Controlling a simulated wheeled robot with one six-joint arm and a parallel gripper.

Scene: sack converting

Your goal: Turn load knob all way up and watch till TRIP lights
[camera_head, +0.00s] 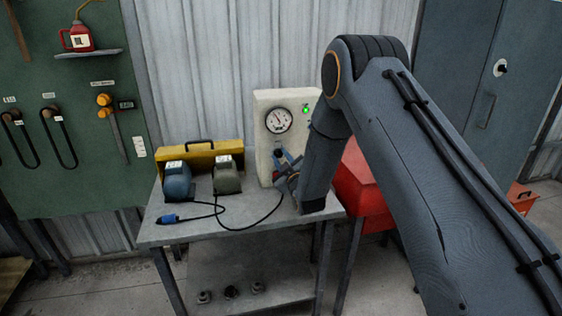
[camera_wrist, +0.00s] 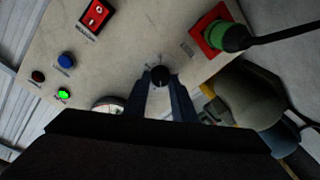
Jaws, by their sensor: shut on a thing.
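A cream test box (camera_head: 263,104) stands at the back of the workbench, with a round dial gauge (camera_head: 279,120) on its face. My gripper (camera_head: 283,158) reaches the box below the gauge. In the wrist view my gripper (camera_wrist: 161,88) is shut on a small black knob (camera_wrist: 160,74), a finger on each side. A green lamp (camera_wrist: 63,94) glows on the panel; it also shows in the head view (camera_head: 306,109). Beside it a dark red lamp (camera_wrist: 38,77) is unlit; its label is too small to read. The gauge is mostly hidden in the wrist view.
The panel also bears a blue button (camera_wrist: 66,60), a red switch (camera_wrist: 96,14) and a green plug in a red socket (camera_wrist: 225,36) with a black cable. Blue (camera_head: 176,182) and grey-green (camera_head: 226,175) motors stand left on the bench (camera_head: 172,236). A red cabinet (camera_head: 362,190) is at right.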

